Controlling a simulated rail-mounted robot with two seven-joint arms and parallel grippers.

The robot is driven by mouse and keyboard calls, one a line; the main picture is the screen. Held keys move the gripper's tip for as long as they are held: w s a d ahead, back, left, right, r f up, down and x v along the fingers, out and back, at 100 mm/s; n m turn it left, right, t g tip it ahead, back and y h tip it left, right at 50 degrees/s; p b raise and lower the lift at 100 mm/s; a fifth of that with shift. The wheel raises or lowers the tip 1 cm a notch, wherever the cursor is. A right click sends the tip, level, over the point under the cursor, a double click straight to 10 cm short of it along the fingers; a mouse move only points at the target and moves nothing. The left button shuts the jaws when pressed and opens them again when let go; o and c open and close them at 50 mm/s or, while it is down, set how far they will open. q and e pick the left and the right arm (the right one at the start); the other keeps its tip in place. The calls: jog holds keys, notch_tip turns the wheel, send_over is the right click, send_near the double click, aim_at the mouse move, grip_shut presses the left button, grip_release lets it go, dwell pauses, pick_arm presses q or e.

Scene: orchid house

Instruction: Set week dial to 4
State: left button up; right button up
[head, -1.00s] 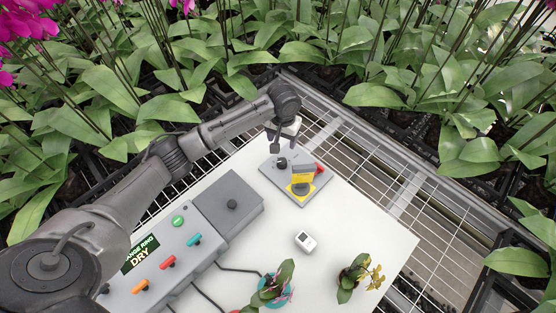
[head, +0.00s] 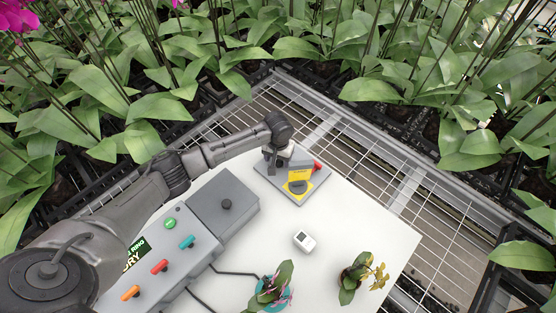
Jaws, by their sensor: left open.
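A grey plate (head: 318,182) lies on the white bench top and carries a yellow block (head: 300,175) with a dark round part on its front, and a red knob (head: 317,165). In the earlier view a small dark knob stood on this plate's left part; my left gripper (head: 277,168) now covers that spot. The gripper is open, pointing down, with its fingertips low over the plate. I cannot tell whether the fingers touch the knob. No dial numbers are readable. My right gripper is not in view.
A small white device (head: 304,241) and two potted orchids (head: 271,290) (head: 352,279) are nearer. Mesh bench and leafy plants lie behind.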

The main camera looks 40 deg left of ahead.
pick_arm(q)
jog(key=shift+f, duration=0.25)
jog(key=c, duration=0.9)
